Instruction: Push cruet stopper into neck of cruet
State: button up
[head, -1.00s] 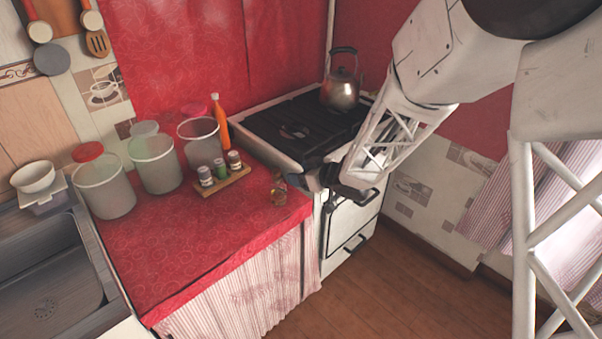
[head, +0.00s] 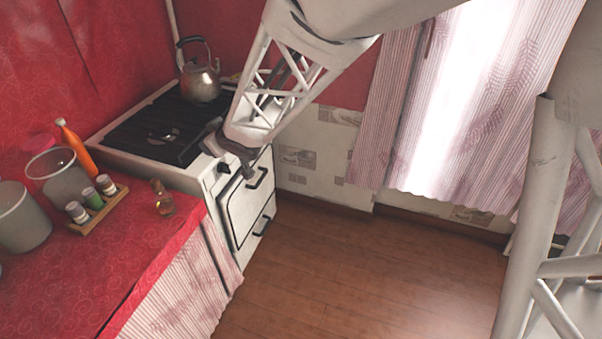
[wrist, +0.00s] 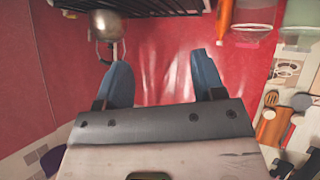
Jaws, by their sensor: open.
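I do not see the cruet in the wrist view.
A rack of small jars (head: 100,209) stands left of the cruet, with an orange bottle (head: 77,146) and clear canisters (head: 20,220) behind and beside it. The stove (head: 150,133) with a kettle (head: 200,82) adjoins the counter. The wooden floor (head: 360,270) is clear.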

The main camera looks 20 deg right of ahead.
jog(key=s+d+r+m+g+h, duration=0.1)
jog(key=s+d+r+m+h, duration=0.3)
jog(key=s+d, duration=0.35)
jog(key=s+d+r+m+g, duration=0.1)
jog(key=s+r+g, duration=0.1)
jog(key=s, duration=1.1)
jog(key=s+r+m+g, duration=0.1)
jog(key=s+g, duration=0.4)
jog(key=s, duration=0.8)
jog(key=shift+d+r+m, duration=0.3)
jog(key=shift+d+r, duration=0.1)
jog(key=shift+r, duration=0.45)
jog(key=shift+s, duration=0.1)
